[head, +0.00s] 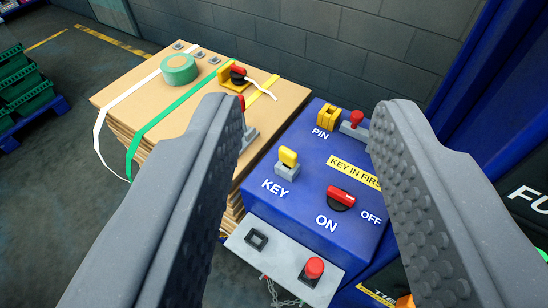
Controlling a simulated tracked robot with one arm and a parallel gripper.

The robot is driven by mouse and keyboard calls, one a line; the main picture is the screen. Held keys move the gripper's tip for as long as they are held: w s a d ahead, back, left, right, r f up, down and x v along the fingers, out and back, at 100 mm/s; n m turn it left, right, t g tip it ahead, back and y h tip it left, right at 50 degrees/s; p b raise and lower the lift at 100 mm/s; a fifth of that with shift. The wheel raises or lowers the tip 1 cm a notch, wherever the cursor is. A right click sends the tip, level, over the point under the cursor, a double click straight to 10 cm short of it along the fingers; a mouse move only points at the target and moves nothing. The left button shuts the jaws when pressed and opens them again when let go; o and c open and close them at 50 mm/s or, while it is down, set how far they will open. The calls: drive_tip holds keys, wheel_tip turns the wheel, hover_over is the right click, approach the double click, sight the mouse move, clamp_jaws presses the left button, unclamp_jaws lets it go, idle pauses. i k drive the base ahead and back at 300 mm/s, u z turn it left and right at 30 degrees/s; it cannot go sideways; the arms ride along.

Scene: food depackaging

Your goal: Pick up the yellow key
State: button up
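The yellow key (288,157) stands upright in a grey lock block on the blue control box (300,205), above the white word KEY. My gripper (310,125) is open and empty. Its two grey studded fingers stand to the left and right of the key in the picture, with wide gaps on both sides. Neither finger touches the key in this view. How far the fingertips are above the box is hard to tell.
A red and black ON/OFF knob (341,197), a yellow PIN holder (327,117) and a red-topped lever (355,121) sit on the box. A red button (314,268) is on the grey front ledge. Strapped cardboard (190,100) with green tape (179,69) stands left.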

sight(289, 156)
drive_tip(key=z, duration=0.05)
drive_tip(key=k, duration=1.15)
drive_tip(key=u, duration=0.7)
drive_tip(key=i, duration=1.55)
drive_tip(key=z, duration=0.5)
